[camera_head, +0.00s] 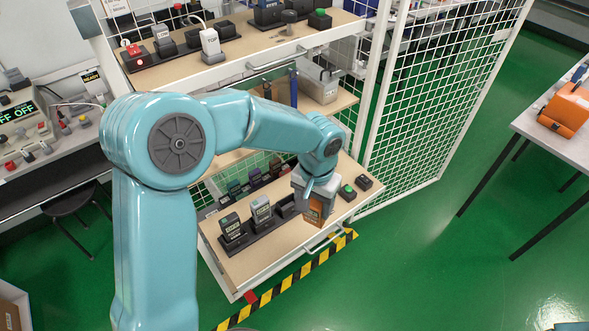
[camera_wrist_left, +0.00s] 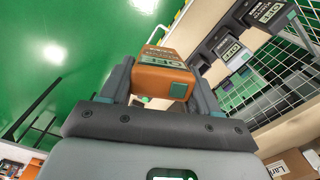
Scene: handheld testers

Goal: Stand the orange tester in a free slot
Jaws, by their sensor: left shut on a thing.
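My left gripper (camera_head: 317,196) is shut on the orange tester (camera_head: 317,212) above the right part of the lower shelf. The tester also shows in the left wrist view (camera_wrist_left: 164,76), held between both fingers. A black rack (camera_head: 262,229) on that shelf is left of the gripper in the head view. A dark tester (camera_head: 231,226) and a grey tester (camera_head: 261,208) stand in its left part. The rack's right part shows no tester, but the gripper partly hides it. My right gripper is not in view.
A black box with a green button (camera_head: 347,192) and a small black box (camera_head: 364,182) sit right of the gripper. A row of dark devices (camera_head: 255,181) stands behind the rack. White mesh panels (camera_head: 450,90) border the shelf; open green floor lies to the right.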

